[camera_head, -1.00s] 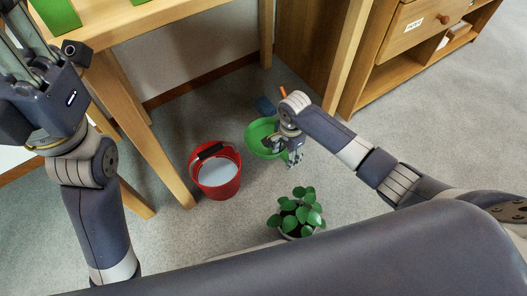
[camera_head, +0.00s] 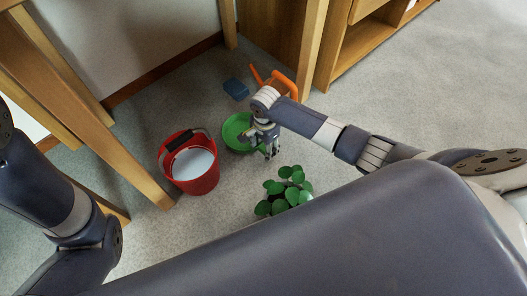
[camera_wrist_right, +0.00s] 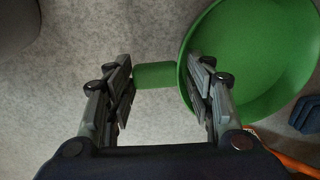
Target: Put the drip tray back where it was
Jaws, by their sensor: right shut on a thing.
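The drip tray, a round green dish (camera_head: 237,130) with a short tab handle, is right of the red bucket in the head view. It also shows at the upper right of the right wrist view (camera_wrist_right: 255,50). My right gripper (camera_head: 270,150) is shut on the tray's tab, which lies between its fingers in the right wrist view (camera_wrist_right: 155,75). The tray is at or close above the grey floor; I cannot tell which. My left gripper is out of view; only part of my left arm shows at the left edge.
A red bucket (camera_head: 190,178) with pale contents stands left of the tray. A leafy green plant (camera_head: 285,190) is nearer me. A blue object (camera_head: 236,88) and an orange thing (camera_head: 283,82) lie behind. Wooden table legs (camera_head: 125,150) stand left. Open floor (camera_head: 420,85) is at right.

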